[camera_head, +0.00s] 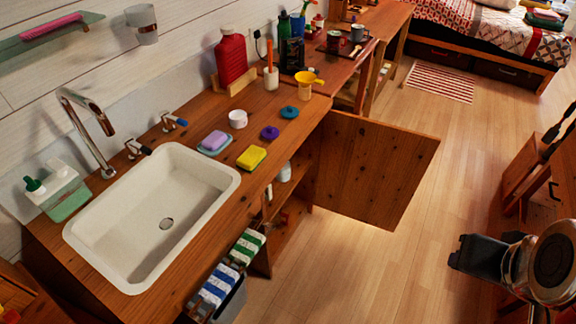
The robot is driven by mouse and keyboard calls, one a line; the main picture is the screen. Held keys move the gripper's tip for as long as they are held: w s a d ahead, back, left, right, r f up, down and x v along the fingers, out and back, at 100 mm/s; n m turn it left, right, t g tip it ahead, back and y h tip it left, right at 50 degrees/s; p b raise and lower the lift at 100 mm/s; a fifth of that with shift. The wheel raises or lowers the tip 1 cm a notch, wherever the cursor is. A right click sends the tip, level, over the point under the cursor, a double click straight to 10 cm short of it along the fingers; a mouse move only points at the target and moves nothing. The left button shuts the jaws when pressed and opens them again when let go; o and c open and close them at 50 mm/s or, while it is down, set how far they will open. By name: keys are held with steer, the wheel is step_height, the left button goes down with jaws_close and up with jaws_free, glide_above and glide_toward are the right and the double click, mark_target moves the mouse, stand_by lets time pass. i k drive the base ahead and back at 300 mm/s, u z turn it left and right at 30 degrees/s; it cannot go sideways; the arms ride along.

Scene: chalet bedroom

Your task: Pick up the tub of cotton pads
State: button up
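I cannot tell for sure which thing is the tub of cotton pads. A small white round pot (237,118) stands on the wooden counter, behind the soap dish. Another pale rounded container (285,172) shows partly inside the open cabinet under the counter; the counter edge hides some of it. My arm is at the lower right, over the floor and well apart from both. Its dark end, which seems to be my gripper (478,257), points left; its fingers cannot be made out.
The open cabinet door (372,170) juts into the floor space. A white sink (160,215), a yellow sponge (251,158), a purple lid (270,132), a teal lid (289,112) and a yellow funnel (306,82) are on the counter. The middle floor is clear.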

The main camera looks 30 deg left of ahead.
mark_target(284, 175)
steer(key=i, duration=1.35)
steer(key=u, duration=2.6)
